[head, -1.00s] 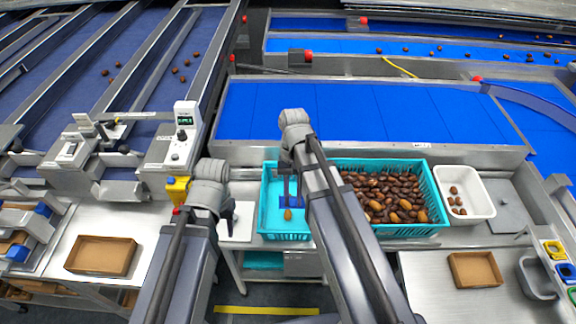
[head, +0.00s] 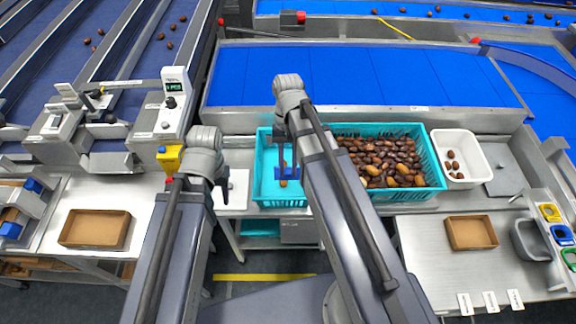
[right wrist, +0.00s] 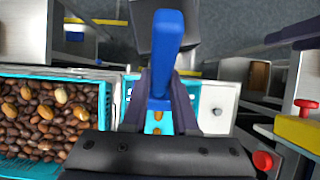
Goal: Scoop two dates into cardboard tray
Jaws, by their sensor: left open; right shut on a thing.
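My right gripper (head: 283,138) is shut on a blue scoop (head: 287,173), held over the left teal crate (head: 264,185). The blue handle (right wrist: 166,38) fills the middle of the right wrist view, between the fingers (right wrist: 160,98). An orange-brown date (head: 284,183) shows at the scoop in the head view. Two dates (right wrist: 157,122) show behind the handle in the wrist view; I cannot tell whether they lie in the scoop or crate. My left gripper (head: 226,190) is open and empty, left of that crate. Cardboard trays stand at left (head: 95,228) and right (head: 471,232).
A teal crate full of dates (head: 440,178) adjoins on the right, partly hidden by my right arm. A white tub (head: 470,150) holds a few dates. A device with a display (head: 170,100) stands at left. Blue belts (head: 350,75) run behind.

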